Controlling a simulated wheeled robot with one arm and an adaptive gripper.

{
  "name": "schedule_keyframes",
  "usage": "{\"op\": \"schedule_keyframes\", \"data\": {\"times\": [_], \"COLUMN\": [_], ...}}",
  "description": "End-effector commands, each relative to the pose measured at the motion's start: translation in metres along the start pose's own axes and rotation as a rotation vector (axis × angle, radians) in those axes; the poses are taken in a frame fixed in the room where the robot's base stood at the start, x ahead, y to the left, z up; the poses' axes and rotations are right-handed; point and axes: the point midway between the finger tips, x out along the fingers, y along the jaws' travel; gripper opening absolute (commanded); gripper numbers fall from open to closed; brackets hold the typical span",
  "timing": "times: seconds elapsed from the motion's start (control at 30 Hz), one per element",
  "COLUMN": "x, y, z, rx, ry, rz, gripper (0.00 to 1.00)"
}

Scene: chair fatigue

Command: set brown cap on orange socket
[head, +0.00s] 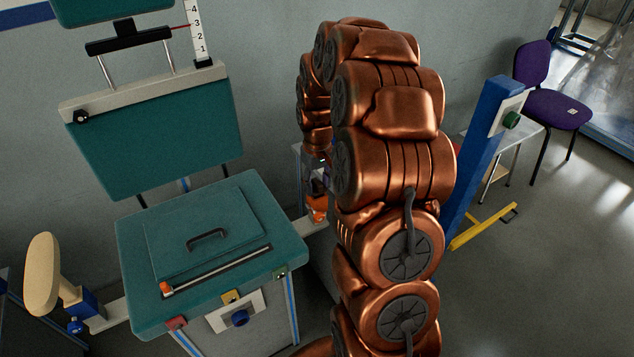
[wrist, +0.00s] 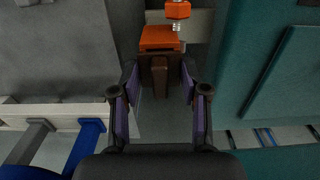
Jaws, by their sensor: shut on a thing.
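In the wrist view my gripper (wrist: 160,80) is shut on a narrow brown piece, the brown cap (wrist: 159,72), held between its fingertips. Just beyond the cap is an orange block, which looks like the orange socket (wrist: 160,38). The cap's top edge meets or overlaps the block in the picture; I cannot tell whether they touch. In the head view orange parts (head: 318,208) show at the chair's right side, beside my copper arm. The arm hides most of the gripper and the cap there.
An orange knob (wrist: 178,9) on a silver stem rises beside the socket. The teal seat (head: 205,240) stands left of my arm, with a teal backrest (head: 160,135) behind. A blue post (head: 482,150) and yellow pedal bar (head: 480,228) stand right. Open floor lies further right.

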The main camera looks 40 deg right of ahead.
Motion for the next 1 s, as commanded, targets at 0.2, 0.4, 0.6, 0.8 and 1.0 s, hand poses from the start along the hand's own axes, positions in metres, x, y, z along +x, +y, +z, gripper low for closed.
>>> {"op": "schedule_keyframes", "data": {"times": [0.2, 0.4, 0.6, 0.8, 1.0], "x": [0.005, 0.009, 0.013, 0.016, 0.016], "y": [0.0, 0.0, 0.0, 0.0, 0.0], "z": [0.0, 0.0, 0.0, 0.0, 0.0], "rx": [0.0, 0.0, 0.0, 0.0, 0.0], "ry": [0.0, 0.0, 0.0, 0.0, 0.0], "rz": [0.0, 0.0, 0.0, 0.0, 0.0], "gripper": [0.14, 0.14, 0.14, 0.46, 0.67]}}
